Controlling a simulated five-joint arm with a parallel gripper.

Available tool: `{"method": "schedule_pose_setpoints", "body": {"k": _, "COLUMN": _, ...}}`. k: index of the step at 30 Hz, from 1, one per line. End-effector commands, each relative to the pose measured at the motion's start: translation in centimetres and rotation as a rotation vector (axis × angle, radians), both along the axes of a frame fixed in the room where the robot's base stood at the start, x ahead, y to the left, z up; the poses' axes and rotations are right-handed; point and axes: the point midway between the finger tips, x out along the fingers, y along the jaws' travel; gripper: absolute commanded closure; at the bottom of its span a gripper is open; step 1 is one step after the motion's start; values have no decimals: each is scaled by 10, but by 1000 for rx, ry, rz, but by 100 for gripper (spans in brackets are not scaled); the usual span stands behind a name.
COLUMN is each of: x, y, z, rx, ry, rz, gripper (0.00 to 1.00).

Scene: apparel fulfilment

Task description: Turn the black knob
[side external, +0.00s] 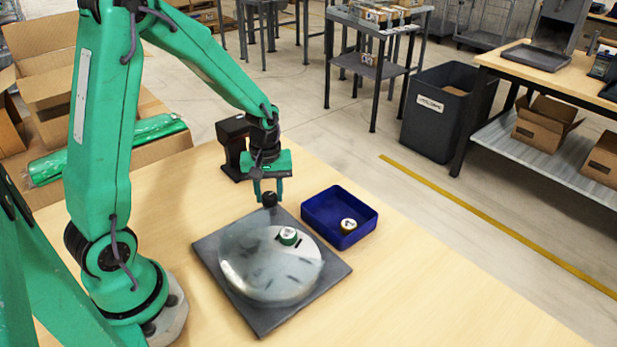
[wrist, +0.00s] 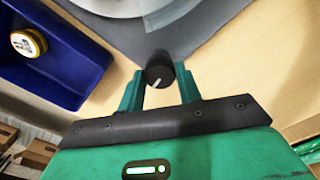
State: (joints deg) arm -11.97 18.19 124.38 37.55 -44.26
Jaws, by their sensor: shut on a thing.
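The black knob (side external: 269,199) sits at the far corner of a dark grey square base plate (side external: 213,252). In the wrist view the knob (wrist: 159,70) shows a white pointer line on its top. My gripper (side external: 268,192) reaches down over the knob from above. In the wrist view the green fingers of my gripper (wrist: 158,82) stand on either side of the knob, closed against it.
A blue tray (side external: 367,232) stands right of the plate with a yellow-rimmed round item (side external: 348,225) in it. A black device (side external: 233,147) stands behind my gripper. A green roll (side external: 105,150) lies on cardboard at left. The table's front right is clear.

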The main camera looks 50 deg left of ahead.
Motion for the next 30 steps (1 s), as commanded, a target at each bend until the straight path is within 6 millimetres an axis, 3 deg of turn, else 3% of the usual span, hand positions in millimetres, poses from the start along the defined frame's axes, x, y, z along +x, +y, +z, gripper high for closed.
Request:
{"method": "schedule_pose_setpoints", "body": {"k": 9, "x": 0, "y": -1, "z": 1, "rx": 0, "ry": 0, "rz": -165, "gripper": 89}}
{"method": "schedule_pose_setpoints", "body": {"k": 25, "x": 0, "y": -1, "z": 1, "rx": 0, "ry": 0, "rz": -198, "gripper": 89}}
{"method": "schedule_pose_setpoints", "body": {"k": 26, "x": 0, "y": -1, "z": 1, "rx": 0, "ry": 0, "rz": -197, "gripper": 60}}
{"method": "schedule_pose_setpoints", "body": {"k": 28, "x": 0, "y": -1, "z": 1, "rx": 0, "ry": 0, "rz": -197, "gripper": 46}}
{"method": "schedule_pose_setpoints", "body": {"k": 30, "x": 0, "y": 0, "z": 1, "rx": 0, "ry": 0, "rz": -197, "gripper": 44}}
